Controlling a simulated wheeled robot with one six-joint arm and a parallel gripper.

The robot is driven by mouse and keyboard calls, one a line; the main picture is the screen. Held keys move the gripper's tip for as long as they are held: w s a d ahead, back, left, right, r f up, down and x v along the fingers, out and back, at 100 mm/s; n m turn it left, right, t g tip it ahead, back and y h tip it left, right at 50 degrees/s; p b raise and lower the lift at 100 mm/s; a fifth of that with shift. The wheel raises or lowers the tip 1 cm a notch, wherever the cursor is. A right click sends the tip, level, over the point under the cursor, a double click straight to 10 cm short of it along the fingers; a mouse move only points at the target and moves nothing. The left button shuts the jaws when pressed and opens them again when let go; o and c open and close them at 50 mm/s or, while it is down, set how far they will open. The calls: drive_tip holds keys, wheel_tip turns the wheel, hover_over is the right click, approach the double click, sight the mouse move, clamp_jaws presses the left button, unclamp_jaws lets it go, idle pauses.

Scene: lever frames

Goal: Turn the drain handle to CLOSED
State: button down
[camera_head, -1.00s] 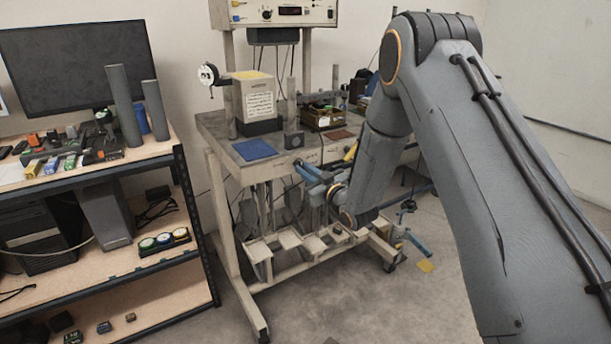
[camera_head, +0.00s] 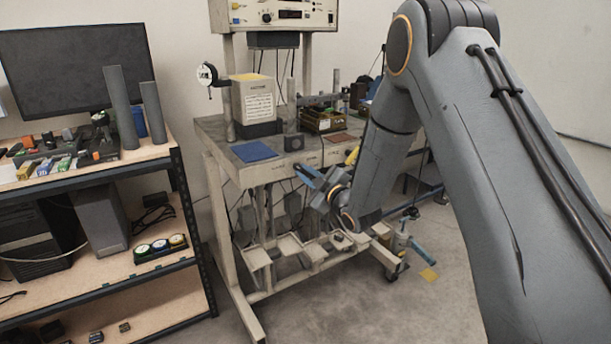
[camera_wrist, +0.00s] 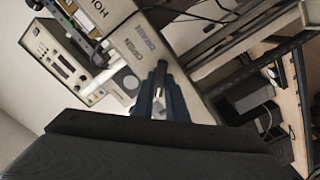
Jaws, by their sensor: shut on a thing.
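My gripper (camera_head: 308,174) is at the front edge of the workbench's top, below the blue mat. In the wrist view, its dark blue fingers (camera_wrist: 160,92) are closed around a narrow pale metal piece (camera_wrist: 158,97), which appears to be the drain handle. The fingers hide most of it. Beside it, a light panel carries the printed words DRAIN and OPEN (camera_wrist: 138,48); a CLOSED mark cannot be made out. In the head view, the handle itself is hidden by my gripper and wrist.
The workbench (camera_head: 240,178) holds a blue mat (camera_head: 254,151), a labelled box (camera_head: 258,101) and an open tray (camera_head: 323,122). A shelf unit (camera_head: 90,177) stands at the left. Bare floor (camera_head: 400,310) lies in front of the bench.

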idle(0.4)
drive_tip(key=c, duration=1.8)
unclamp_jaws()
drive_tip(key=shift+o, duration=0.2)
drive_tip(key=b+v, duration=0.1)
drive_tip(key=v, duration=0.7)
drive_tip(key=shift+w, duration=0.1)
